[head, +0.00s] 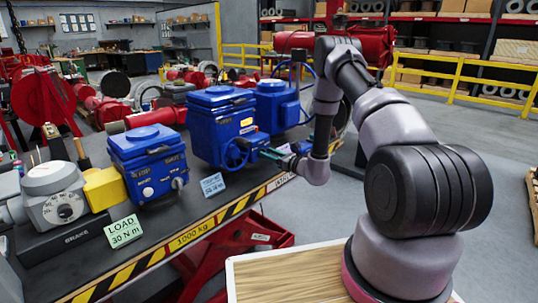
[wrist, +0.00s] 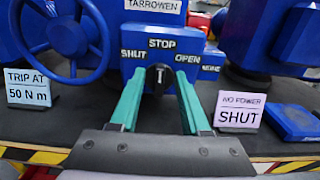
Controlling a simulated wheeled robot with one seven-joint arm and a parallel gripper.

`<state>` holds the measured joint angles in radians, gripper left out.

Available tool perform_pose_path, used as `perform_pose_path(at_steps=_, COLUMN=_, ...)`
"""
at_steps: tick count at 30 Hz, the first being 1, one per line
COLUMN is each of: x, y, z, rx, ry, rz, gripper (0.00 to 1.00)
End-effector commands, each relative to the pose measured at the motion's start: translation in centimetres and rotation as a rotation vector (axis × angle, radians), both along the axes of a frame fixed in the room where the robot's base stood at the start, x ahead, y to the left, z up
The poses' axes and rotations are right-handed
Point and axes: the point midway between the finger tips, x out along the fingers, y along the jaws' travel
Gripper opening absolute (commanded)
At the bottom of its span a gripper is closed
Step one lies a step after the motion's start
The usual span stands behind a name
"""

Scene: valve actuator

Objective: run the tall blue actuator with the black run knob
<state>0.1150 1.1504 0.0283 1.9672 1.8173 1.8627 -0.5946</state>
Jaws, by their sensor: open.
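The tall blue actuator (head: 212,108) stands on the bench in the head view, with a lit yellow window and a blue handwheel (head: 236,153). In the wrist view its black run knob (wrist: 159,74) sits below a plate marked SHUT, STOP and OPEN, with a partly hidden REMOTE label at right. The knob's white mark points up, toward STOP. My gripper (wrist: 160,82) is open, its teal fingers on either side of the knob; I cannot tell if they touch it. In the head view my gripper (head: 274,153) is at the actuator's right front.
A shorter blue actuator (head: 148,168) and grey brake unit (head: 55,192) stand at left. Another blue actuator (head: 276,108) is at right. Cards read TRIP AT 50 N m (wrist: 27,88), NO POWER SHUT (wrist: 238,111) and LOAD 30 N m (head: 123,231). The handwheel is close left of my fingers.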

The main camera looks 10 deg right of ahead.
Motion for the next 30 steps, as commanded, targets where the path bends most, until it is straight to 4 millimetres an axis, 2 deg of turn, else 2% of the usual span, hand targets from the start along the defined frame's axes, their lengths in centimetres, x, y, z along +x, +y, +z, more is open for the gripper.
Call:
perform_pose_path(at_steps=8, x=0.12, y=0.06, z=-0.01, rx=0.0, ry=0.0, rz=0.0, gripper=0.46)
perform_pose_path(at_steps=9, x=0.12, y=0.06, z=-0.01, rx=0.0, ry=0.0, rz=0.0, gripper=0.31)
perform_pose_path(at_steps=11, x=0.12, y=0.06, z=0.0, rx=0.0, ry=0.0, rz=0.0, gripper=0.08)
perform_pose_path(at_steps=12, x=0.11, y=0.05, z=0.0, rx=-0.001, ry=-0.001, rz=0.0, gripper=0.0)
perform_pose_path(at_steps=23, x=0.12, y=-0.03, z=-0.02, rx=0.021, ry=0.017, rz=-0.001, gripper=0.0)
perform_pose_path(at_steps=30, x=0.21, y=-0.18, z=-0.05, rx=0.124, ry=0.09, rz=-0.002, gripper=0.0)
